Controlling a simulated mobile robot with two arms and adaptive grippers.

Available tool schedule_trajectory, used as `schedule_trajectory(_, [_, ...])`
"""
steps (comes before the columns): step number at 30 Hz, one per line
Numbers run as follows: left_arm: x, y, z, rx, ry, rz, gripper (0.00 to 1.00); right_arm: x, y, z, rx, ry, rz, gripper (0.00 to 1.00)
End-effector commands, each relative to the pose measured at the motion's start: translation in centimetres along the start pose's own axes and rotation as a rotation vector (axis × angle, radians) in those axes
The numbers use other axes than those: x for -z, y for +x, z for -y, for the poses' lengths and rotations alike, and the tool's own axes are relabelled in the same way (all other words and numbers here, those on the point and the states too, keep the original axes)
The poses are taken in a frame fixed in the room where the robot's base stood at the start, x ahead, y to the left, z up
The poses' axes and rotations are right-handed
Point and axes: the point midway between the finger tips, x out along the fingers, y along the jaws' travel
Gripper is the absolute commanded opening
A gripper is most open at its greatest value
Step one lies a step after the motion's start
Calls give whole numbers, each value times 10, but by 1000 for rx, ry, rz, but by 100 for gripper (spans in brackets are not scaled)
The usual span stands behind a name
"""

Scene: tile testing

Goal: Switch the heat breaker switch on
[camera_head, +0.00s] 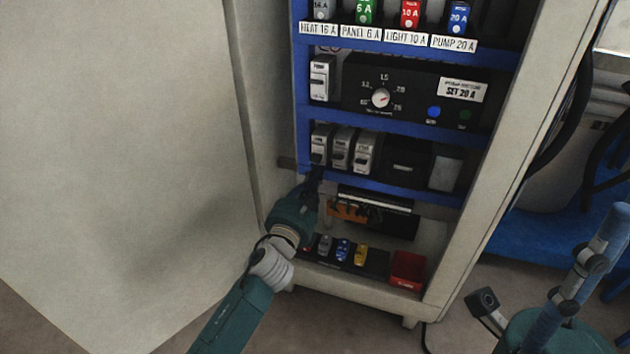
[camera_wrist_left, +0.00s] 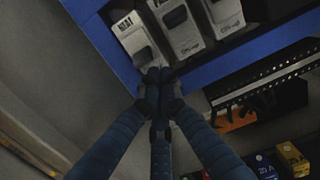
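The heat breaker (camera_head: 319,145) is the leftmost of three pale breakers in the lower breaker row of the open cabinet. In the left wrist view the breaker labelled HEAT (camera_wrist_left: 132,38) is at upper left, with its lower part next to my fingertips. My left gripper (camera_head: 315,178) is just below this breaker. Its fingers (camera_wrist_left: 157,88) come together at the tips, with nothing seen held between them. I cannot tell whether the tips touch the breaker, and the lever's position is unclear.
Two similar breakers (camera_head: 342,149) (camera_head: 364,153) stand close on the right. A blue rail (camera_head: 400,190) runs below them. The open cabinet door (camera_head: 120,130) is left of my arm. Below are an orange-and-black part (camera_head: 345,211), several small fuses and a red box (camera_head: 407,270).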

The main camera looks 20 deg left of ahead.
Motion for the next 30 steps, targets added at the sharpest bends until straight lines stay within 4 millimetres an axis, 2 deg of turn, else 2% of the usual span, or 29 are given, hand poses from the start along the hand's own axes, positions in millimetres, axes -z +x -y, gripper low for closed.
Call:
schedule_trajectory(14, [-2,-1,0,0,0,-2,0,0,0,0,1,1,2,34])
schedule_trajectory(30, [-4,-2,0,1,1,-37,0,4,12,0,-8,4,25,34])
